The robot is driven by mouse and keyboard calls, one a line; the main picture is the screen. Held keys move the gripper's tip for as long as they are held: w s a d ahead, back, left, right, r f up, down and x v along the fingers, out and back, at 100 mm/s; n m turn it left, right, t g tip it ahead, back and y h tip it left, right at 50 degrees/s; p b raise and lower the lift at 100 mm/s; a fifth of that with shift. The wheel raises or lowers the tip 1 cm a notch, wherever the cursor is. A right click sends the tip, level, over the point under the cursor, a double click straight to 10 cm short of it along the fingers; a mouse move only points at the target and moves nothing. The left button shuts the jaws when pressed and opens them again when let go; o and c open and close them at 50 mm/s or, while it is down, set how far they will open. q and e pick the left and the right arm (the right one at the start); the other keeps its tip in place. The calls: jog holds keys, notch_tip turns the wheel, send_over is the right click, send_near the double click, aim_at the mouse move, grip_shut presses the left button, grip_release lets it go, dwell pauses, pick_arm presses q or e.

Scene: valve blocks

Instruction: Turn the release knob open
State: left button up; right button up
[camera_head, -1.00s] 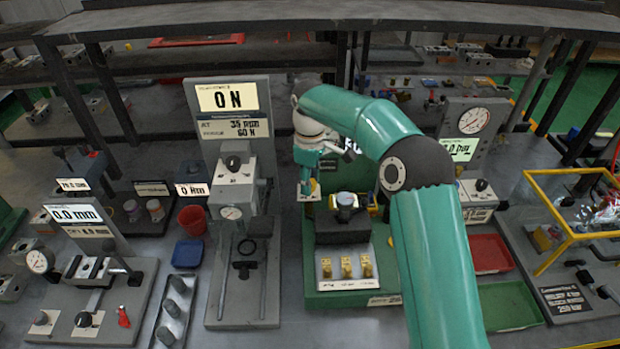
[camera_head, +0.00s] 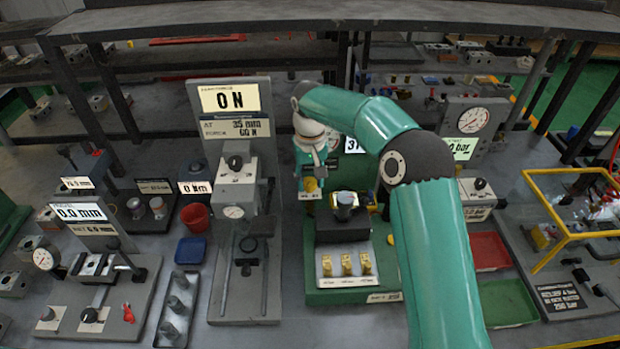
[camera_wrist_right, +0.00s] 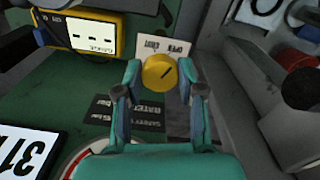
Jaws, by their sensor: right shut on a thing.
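The release knob is a round yellow knob with a dark diagonal line on its face (camera_wrist_right: 160,72). It stands in front of a pale label marked OPEN and SHUT (camera_wrist_right: 172,47), which appears upside down in the wrist view. My right gripper (camera_wrist_right: 159,78) has one finger on each side of the knob and is shut on it. In the head view my right gripper (camera_head: 311,188) points down at the green station (camera_head: 318,298), with a bit of yellow between its fingers. My left gripper is not in view.
A dark block with a metal-topped part (camera_head: 344,206) stands just right of and below the gripper. A lit display (camera_wrist_right: 25,158) and a yellow meter (camera_wrist_right: 85,33) are close by. A grey press stand (camera_head: 238,175) is to the left.

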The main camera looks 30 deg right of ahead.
aim_at(310, 181)
jog(key=shift+w+m, duration=0.1)
jog(key=shift+m, duration=0.9)
jog(key=shift+r, duration=0.1)
jog(key=o, duration=1.1)
jog(key=shift+o, duration=0.2)
notch_tip(310, 181, up, 12)
